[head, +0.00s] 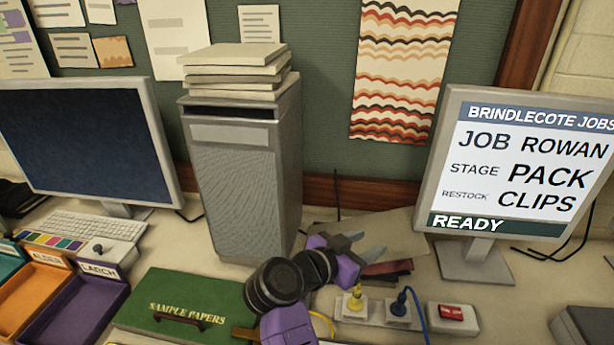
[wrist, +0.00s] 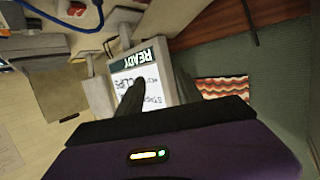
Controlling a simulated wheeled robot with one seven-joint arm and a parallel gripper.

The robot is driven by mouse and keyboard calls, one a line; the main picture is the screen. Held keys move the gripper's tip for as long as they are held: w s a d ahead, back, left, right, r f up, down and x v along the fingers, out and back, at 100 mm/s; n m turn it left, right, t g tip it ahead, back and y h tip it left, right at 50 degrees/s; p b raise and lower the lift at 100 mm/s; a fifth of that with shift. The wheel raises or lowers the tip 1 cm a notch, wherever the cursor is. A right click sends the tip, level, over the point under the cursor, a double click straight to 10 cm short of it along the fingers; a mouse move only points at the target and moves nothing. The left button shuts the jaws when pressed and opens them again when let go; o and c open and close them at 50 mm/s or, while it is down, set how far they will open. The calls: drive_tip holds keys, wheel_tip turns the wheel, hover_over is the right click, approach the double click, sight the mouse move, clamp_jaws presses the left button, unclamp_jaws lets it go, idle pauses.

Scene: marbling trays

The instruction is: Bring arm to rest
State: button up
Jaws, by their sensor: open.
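My gripper (head: 368,246) is purple with two grey fingers. My dark wrist joints and purple links run down to the bottom edge of the head view.
A green sample papers box (head: 190,297), a purple tray (head: 75,308) and an orange tray (head: 30,292) lie at left. A grey cabinet (head: 240,190) stands behind. Yellow and blue plugs, a red switch (head: 451,313) and the job screen (head: 447,105) reading READY are at right.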

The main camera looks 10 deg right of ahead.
wheel_tip(320, 180, up, 12)
drive_tip(key=m+t+h, duration=0.3)
drive_tip(key=m+t, duration=0.2)
drive_tip(key=t, duration=0.1)
drive_tip(key=s+r+n+t+y+b, duration=0.15)
drive_tip(key=s+n+t+y, duration=0.3)
drive_tip(key=s+t, duration=0.45)
drive_tip(key=s+f+n+g+y+b, duration=0.1)
drive_tip(key=s+f+n+g+y, duration=0.1)
drive_tip(key=s+f, duration=0.6)
drive_tip(key=s+f+n+g+y+b, duration=0.2)
drive_tip(key=s+f+n+y, duration=0.3)
drive_tip(key=s, duration=1)
drive_tip(key=s+f+n+g+y+b, duration=0.2)
drive_tip(key=s+f+n+g+y, duration=0.2)
drive_tip(key=s+f, duration=0.7)
drive_tip(key=shift+s+n, duration=0.3)
drive_tip(key=shift+n, duration=0.25)
